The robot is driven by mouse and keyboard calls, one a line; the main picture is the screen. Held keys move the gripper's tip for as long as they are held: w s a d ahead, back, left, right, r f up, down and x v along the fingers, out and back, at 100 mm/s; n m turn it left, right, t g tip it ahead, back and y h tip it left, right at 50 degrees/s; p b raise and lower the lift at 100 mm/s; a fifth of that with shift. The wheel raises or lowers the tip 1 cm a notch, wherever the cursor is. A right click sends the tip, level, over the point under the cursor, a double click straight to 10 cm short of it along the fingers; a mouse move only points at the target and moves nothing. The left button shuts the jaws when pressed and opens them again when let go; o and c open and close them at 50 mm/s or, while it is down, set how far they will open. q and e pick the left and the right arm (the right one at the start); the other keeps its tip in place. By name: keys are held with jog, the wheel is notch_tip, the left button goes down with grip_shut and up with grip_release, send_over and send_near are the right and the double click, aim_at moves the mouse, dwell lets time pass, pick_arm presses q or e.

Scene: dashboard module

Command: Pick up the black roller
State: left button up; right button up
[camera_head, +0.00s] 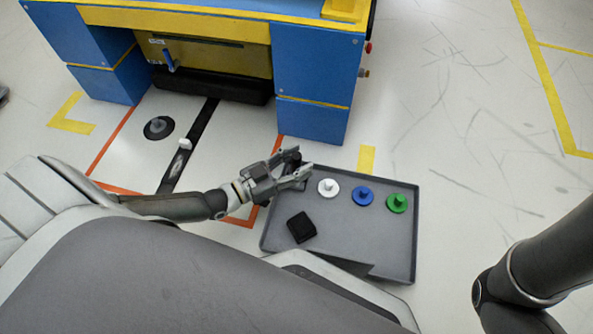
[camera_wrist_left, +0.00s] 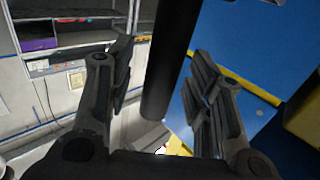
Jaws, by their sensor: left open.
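The black roller (camera_head: 292,157) stands at the back left corner of the grey tray (camera_head: 345,249), partly hidden by my left gripper in the head view. In the left wrist view the roller (camera_wrist_left: 166,65) is a long dark cylinder, slightly tilted in the picture, running between the fingers. My left gripper (camera_head: 297,156) is open around the roller, and the left wrist view shows gaps between it and both fingers (camera_wrist_left: 160,85). My right gripper is out of view; only part of my right arm shows at the right edge.
White (camera_head: 328,188), blue (camera_head: 363,196) and green (camera_head: 397,203) knobbed discs sit in the tray, with a black square block (camera_head: 301,227) at front left. A blue and yellow dashboard module (camera_head: 315,75) stands behind. A dark round disc (camera_head: 158,128) lies on the floor left.

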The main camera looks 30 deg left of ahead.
pick_arm(q)
jog(key=shift+c, duration=0.2)
jog(key=c, duration=1)
jog(key=shift+r, duration=0.1)
grip_shut()
